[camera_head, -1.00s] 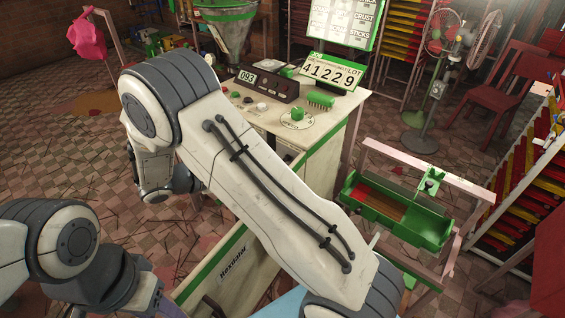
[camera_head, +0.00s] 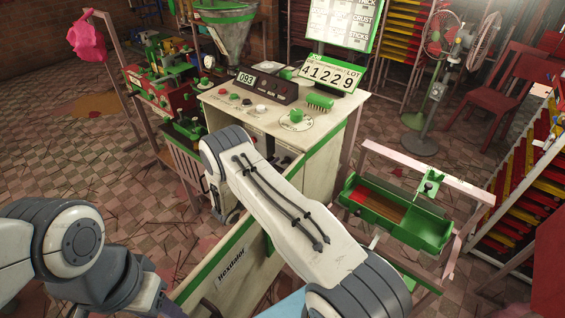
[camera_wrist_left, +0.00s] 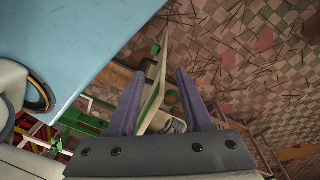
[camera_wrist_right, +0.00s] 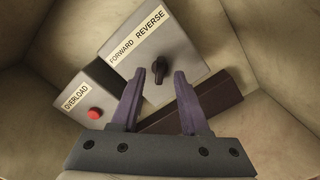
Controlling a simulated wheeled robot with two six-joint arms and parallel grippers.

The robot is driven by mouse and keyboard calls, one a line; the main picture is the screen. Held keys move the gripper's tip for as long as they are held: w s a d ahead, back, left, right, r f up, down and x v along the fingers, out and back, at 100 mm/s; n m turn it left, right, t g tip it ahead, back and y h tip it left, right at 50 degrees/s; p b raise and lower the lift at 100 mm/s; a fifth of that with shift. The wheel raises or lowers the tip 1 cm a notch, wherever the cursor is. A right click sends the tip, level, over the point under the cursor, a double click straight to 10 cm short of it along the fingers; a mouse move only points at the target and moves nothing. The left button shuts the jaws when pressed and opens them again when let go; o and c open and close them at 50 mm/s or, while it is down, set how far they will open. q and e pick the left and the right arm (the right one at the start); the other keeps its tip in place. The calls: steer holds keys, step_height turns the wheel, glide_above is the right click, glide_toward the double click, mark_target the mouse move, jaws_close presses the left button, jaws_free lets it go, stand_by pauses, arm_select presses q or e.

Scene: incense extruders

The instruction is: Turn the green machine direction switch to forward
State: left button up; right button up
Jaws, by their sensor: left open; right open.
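The green machine (camera_head: 318,135), a pale cabinet with green trim, stands in the middle of the head view. Its direction switch is a dark knob (camera_wrist_right: 160,70) on a grey box (camera_wrist_right: 185,45) labelled FORWARD and REVERSE, in the right wrist view. My right gripper (camera_wrist_right: 159,85) is open, with its fingers on either side of the knob in the picture. I cannot tell whether they touch it or which label it points to. In the head view the switch is hidden. My left gripper (camera_wrist_left: 160,75) is open and empty, away from the machine and above the floor.
An OVERLOAD box (camera_wrist_right: 88,98) with a red button (camera_wrist_right: 95,113) sits beside the switch box, near the left finger. A dark bar (camera_wrist_right: 205,100) runs below the switch box. A green tray (camera_head: 398,215) stands right of the machine; a red machine (camera_head: 172,95) stands behind left.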

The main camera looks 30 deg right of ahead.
mark_target(285, 161)
steer(key=shift+x, duration=1.4)
jaws_close()
